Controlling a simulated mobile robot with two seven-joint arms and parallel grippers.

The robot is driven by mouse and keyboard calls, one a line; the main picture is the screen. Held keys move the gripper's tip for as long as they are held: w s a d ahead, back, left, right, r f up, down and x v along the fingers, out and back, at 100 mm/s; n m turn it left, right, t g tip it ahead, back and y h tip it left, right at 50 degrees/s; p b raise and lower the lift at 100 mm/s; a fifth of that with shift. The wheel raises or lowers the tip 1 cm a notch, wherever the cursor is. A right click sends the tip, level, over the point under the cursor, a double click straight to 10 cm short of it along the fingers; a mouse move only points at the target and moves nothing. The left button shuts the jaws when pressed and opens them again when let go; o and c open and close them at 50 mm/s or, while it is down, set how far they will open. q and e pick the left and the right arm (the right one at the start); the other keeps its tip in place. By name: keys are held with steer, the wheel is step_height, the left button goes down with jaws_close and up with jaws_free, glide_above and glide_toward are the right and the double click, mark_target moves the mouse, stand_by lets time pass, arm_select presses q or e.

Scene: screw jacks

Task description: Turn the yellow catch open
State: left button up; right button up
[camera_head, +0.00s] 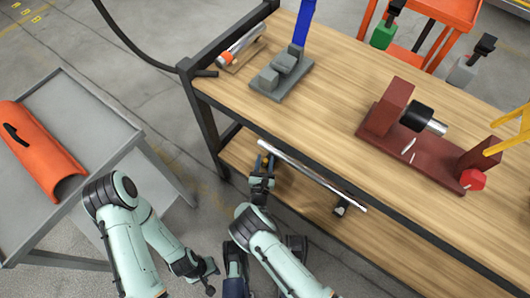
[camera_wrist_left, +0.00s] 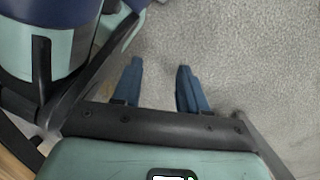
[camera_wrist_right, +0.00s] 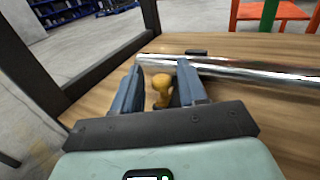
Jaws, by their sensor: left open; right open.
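The yellow catch (camera_wrist_right: 160,86) is a small rounded knob on a stem, low against the wood, beside the near end of a shiny metal bar (camera_wrist_right: 240,72). In the head view my right gripper (camera_head: 263,172) is at the bar's left end, where the catch is a tiny orange spot (camera_head: 266,158). My left gripper (camera_wrist_left: 160,70) is open and empty, over bare grey floor, away from the catch.
The bar runs along the workbench's (camera_head: 310,105) front, over a lower wooden shelf (camera_head: 385,235). A dark red fixture (camera_head: 420,155) and grey block (camera_head: 282,78) stand on top. A grey cart (camera_head: 85,110) with an orange cover (camera_head: 38,150) stands left. Dark bench posts (camera_head: 208,130) rise nearby.

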arm_select(q)
steer(key=shift+w+a, duration=0.1)
steer(key=shift+w, duration=0.25)
arm_select(e)
steer(key=shift+w+d, duration=0.1)
steer(key=shift+w, duration=0.3)
jaws_close()
arm_select(q)
steer(key=shift+r, duration=0.1)
